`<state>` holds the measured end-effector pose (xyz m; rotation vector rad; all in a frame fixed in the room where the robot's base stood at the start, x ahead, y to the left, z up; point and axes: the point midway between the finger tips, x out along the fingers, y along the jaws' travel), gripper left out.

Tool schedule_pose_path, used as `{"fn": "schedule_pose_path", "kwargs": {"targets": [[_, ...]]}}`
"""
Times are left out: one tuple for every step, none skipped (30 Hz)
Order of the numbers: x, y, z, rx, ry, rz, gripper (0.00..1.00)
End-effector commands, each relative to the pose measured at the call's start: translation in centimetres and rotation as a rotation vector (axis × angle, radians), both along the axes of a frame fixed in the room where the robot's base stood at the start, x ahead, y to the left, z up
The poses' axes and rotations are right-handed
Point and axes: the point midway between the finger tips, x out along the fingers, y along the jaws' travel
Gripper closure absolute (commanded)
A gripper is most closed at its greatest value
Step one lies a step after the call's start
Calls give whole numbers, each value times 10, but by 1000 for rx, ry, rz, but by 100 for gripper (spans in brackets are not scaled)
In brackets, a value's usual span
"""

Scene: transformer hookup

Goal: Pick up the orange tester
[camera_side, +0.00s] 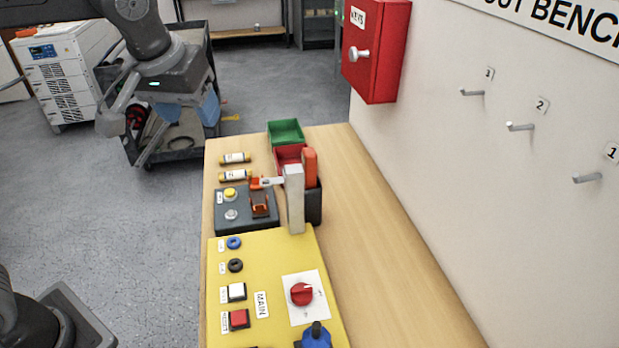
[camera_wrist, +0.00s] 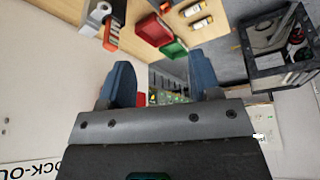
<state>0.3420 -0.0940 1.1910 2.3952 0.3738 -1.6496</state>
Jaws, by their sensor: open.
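The orange tester (camera_side: 309,165) stands upright in a black holder (camera_side: 314,203) on the wooden bench, partly hidden by a light grey post in the side view. In the wrist view, the orange tester (camera_wrist: 111,35) shows at the upper left with its dark holder. My gripper (camera_side: 203,108) is at the upper left of the side view, well apart from the tester. In the wrist view my gripper (camera_wrist: 163,78) has its two blue fingers spread with nothing held between them.
A green bin (camera_side: 285,132) and a red bin (camera_side: 288,153) sit behind the holder. The grey post (camera_side: 294,200) stands in front. A yellow panel (camera_side: 262,262) with buttons lies nearer. A red key cabinet (camera_side: 377,50) hangs on the wall. The bench's right side is clear.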

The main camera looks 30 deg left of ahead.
Motion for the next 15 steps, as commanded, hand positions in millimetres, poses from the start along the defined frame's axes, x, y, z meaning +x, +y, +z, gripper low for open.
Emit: {"fn": "schedule_pose_path", "kwargs": {"targets": [[21,-13,0,4,14,36,43],[32,-19,-1,6,19,64,43],[46,-28,-2,8,22,102,43],[56,-35,-3,12,25,131,43],[66,-43,-5,13,25,160,43],[79,-53,-8,18,25,199,43],[88,-60,-11,21,26,228,43],[96,-68,-14,24,22,255,43],[106,-77,-19,29,19,291,43],[113,-84,-23,30,17,315,43],[118,-91,-26,34,13,339,43],[125,-98,-30,36,7,368,43],[129,-103,-33,38,4,385,43],[132,-107,-36,40,1,402,43],[136,-112,-39,41,-3,420,43]]}}
